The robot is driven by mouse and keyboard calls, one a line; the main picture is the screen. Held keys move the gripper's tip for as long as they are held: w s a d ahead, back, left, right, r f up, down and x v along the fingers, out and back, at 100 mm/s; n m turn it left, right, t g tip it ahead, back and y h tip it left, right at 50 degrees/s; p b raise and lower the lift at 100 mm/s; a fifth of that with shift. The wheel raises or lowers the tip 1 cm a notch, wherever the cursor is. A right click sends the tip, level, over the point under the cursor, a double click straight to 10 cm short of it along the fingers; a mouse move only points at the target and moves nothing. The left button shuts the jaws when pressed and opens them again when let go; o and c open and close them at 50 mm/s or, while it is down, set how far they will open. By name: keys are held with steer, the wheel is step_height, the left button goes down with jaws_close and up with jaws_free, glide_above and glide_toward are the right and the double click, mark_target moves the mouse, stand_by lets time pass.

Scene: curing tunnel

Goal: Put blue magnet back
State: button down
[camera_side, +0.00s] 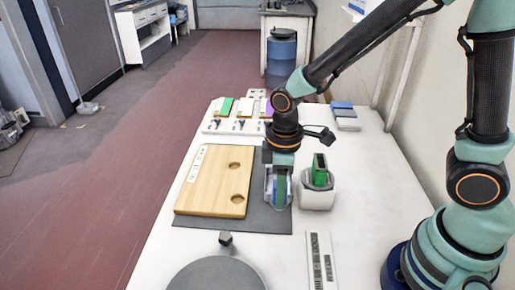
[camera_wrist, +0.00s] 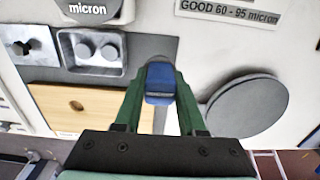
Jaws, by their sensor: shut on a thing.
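My gripper (camera_wrist: 160,88) is shut on the blue magnet, a small blue block (camera_wrist: 160,78) held between its green fingertips in the wrist view. In the side view the gripper (camera_side: 279,190) points down over the right part of the grey mat, beside the wooden board, and a bit of blue shows at its tip. Whether the magnet touches the surface below cannot be told. A metal tray with two round grey pieces (camera_wrist: 122,66) lies left of the fingers in the wrist view.
The wooden board (camera_side: 212,180) with two round holes lies on the grey mat (camera_side: 240,222). A white holder (camera_side: 318,198) with a green-sided device stands just right of my gripper. A grey disc (camera_side: 217,275) and a label strip (camera_side: 320,262) lie nearer. Small coloured cards stand farther back.

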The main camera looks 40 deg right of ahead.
steer(key=shift+f, duration=3.05)
steer(key=shift+f, duration=0.15)
steer(key=c, duration=0.5)
jaws_free()
